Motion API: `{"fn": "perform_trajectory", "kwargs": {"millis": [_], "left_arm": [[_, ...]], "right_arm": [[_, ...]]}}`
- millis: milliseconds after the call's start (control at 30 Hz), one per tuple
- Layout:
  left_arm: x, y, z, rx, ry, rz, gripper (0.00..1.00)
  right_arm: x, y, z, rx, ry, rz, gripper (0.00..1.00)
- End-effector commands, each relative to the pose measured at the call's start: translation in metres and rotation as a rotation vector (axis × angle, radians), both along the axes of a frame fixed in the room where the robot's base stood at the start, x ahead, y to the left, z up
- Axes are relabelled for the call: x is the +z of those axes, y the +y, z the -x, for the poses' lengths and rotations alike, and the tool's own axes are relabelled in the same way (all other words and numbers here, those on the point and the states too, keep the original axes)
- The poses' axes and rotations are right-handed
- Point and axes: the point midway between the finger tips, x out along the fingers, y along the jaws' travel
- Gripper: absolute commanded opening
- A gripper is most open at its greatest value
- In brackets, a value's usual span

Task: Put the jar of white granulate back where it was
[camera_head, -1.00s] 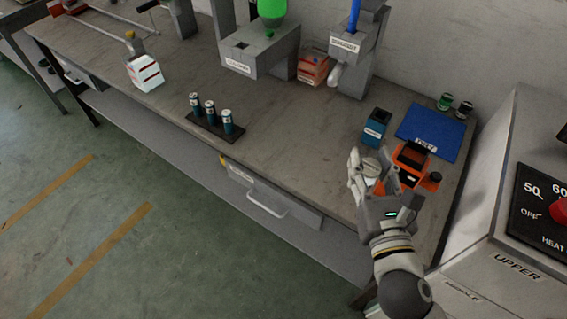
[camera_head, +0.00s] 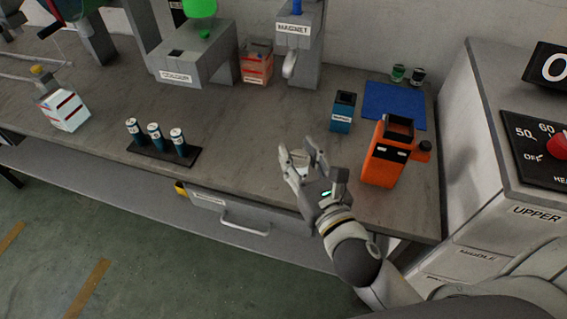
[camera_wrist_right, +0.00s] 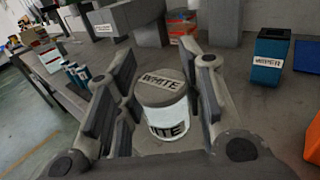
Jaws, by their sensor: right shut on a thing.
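The jar of white granulate (camera_wrist_right: 163,105) has a grey lid and a white body, both labelled WHITE. My right gripper (camera_wrist_right: 166,78) is shut on it, with a finger on each side, and the jar looks upright. In the head view the right gripper (camera_head: 299,152) holds the jar over the front part of the bench, left of the orange device. The jar is mostly hidden by the fingers there. A blue mat (camera_head: 390,100) lies at the back right of the bench. Two small jars, one green (camera_head: 398,73) and one dark (camera_head: 417,76), stand behind it. My left gripper is not in view.
An orange device (camera_head: 383,165) and a blue open container (camera_head: 342,113) stand right of the gripper. A black rack (camera_head: 185,158) with several cans is on the left. The COLOUR (camera_head: 196,75) and MAGNET (camera_head: 292,45) stations stand behind. Bare bench (camera_head: 245,125) lies between.

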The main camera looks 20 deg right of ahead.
Motion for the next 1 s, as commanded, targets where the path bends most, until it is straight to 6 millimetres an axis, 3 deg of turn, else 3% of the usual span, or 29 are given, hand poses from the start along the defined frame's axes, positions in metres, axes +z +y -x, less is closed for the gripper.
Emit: {"fn": "perform_trajectory", "kwargs": {"millis": [133,400,567,800,1000], "left_arm": [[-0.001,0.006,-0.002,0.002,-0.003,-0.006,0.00],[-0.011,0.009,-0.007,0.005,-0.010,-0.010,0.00],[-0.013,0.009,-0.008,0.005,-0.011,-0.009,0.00],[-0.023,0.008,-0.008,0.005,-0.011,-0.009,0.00],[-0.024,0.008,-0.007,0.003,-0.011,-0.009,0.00]], "right_arm": [[-0.017,0.003,-0.034,-0.002,-0.001,-0.002,0.13],[-0.057,0.005,-0.064,-0.001,-0.001,-0.002,0.13],[-0.064,0.006,-0.070,0.000,-0.001,-0.001,0.13],[-0.096,0.006,-0.076,-0.002,0.002,-0.004,0.13],[-0.101,0.006,-0.076,0.001,-0.001,-0.001,0.13]]}}
